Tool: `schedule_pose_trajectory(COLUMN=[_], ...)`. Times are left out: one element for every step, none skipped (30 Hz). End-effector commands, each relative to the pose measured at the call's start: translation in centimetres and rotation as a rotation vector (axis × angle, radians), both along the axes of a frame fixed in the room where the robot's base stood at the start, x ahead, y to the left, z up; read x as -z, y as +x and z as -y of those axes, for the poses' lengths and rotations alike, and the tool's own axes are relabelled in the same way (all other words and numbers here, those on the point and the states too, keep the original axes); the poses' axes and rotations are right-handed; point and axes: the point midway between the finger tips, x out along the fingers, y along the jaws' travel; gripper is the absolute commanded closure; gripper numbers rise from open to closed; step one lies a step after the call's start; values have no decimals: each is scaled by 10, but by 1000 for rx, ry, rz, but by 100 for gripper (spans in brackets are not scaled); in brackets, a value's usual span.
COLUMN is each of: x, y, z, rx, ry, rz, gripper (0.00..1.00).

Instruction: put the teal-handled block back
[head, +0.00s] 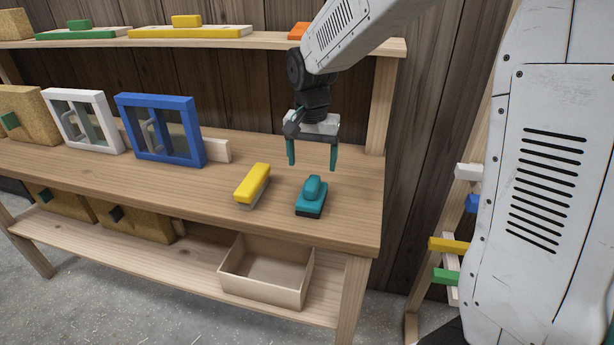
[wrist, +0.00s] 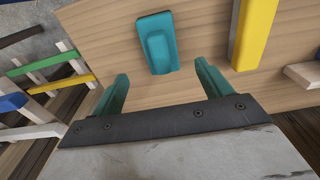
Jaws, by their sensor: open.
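The teal-handled block (head: 311,197) lies on the bench top near its right end, with a teal grip on top and a dark base. It also shows in the wrist view (wrist: 158,44), ahead of my fingers and apart from them. My gripper (head: 312,160) is open and empty, pointing down above and slightly behind the block in the head view. Its two teal fingers also show in the wrist view (wrist: 160,90). No slot or holder for the block can be clearly picked out.
A yellow-topped block (head: 252,184) lies just left of the teal one. Blue (head: 161,130) and white (head: 84,122) framed windows stand farther left. An open box (head: 266,272) sits on the lower shelf. A rack with coloured bars (head: 450,245) stands at the right.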

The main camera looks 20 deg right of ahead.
Motion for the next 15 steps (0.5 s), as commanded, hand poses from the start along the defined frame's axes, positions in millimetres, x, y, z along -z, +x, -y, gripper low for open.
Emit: schedule_pose_trajectory(x=[-8,-11,-15,-17,-19,-20,-21,-22,-23,-23,-25,-28,-32,-36,-43], y=[0,0,0,0,-1,-1,-1,-1,-1,-2,-4,-8,-13,-20,-31], z=[0,-1,-1,-1,-1,-1,-1,-1,-1,-1,0,1,2,4,6], rx=[0,0,0,0,0,0,0,0,-1,-2,-5,-13,-23,-35,-57], ry=[0,0,0,0,0,0,0,0,1,0,1,0,0,1,0], rz=[3,1,1,1,1,0,0,0,-1,0,0,2,5,8,11], gripper=[22,22,22,22,22,22,22,22,22,22,22,22,22,22,22])
